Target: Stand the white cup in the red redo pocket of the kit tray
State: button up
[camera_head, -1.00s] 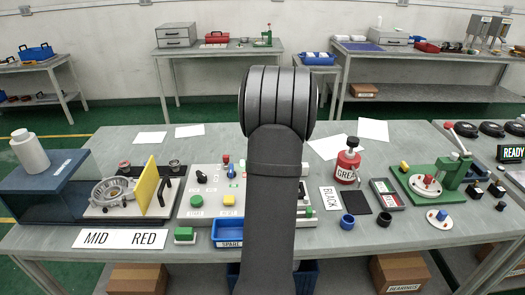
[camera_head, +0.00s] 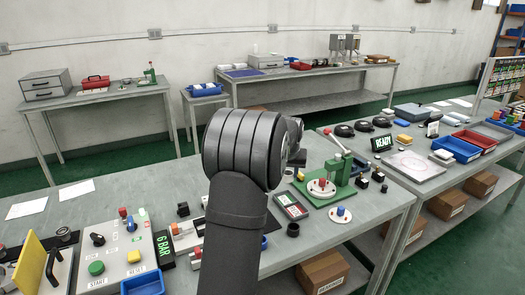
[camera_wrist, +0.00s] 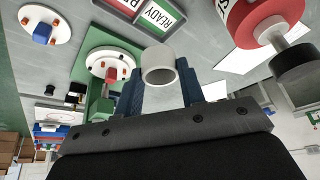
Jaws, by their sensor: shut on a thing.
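The white cup (camera_wrist: 158,62) is between the two blue fingers of my gripper (camera_wrist: 159,80) in the wrist view. The fingers are shut on it, one on each side, and its round open end shows. The kit tray appears to be the dark-framed tray (camera_head: 291,205) on the bench in the head view, left of the green press. In the wrist view its green READY label (camera_wrist: 158,15) and part of a red panel (camera_wrist: 128,5) show beyond the cup, cut by the top edge. The cup is apart from it. My arm hides the gripper and cup in the head view.
The green press (camera_head: 330,185) stands right of the tray. A white disc with a blue knob (camera_head: 340,214) and a black ring (camera_head: 293,230) lie nearby. In the wrist view a red canister (camera_wrist: 255,22) is at the right.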

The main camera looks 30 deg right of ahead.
jog(key=shift+s+d+f+m+h, duration=0.15)
jog(key=shift+s+f+m, duration=0.4)
jog(key=shift+f, duration=1.3)
jog(key=shift+s+d+f+m+h, duration=0.15)
jog(key=shift+s+f, duration=0.75)
jog(key=shift+f, duration=0.95)
jog(key=shift+s+d+f+m, duration=0.25)
jog(key=shift+s+f, duration=0.5)
jog(key=shift+f, duration=1.1)
jog(key=shift+f, duration=0.3)
jog(key=o, duration=1)
jog(key=shift+o, duration=0.2)
jog(key=shift+r, duration=0.1)
jog(key=v, duration=1.7)
jog(key=shift+w+a+r, duration=0.2)
jog(key=shift+w+r, duration=0.05)
jog(key=shift+w, duration=0.1)
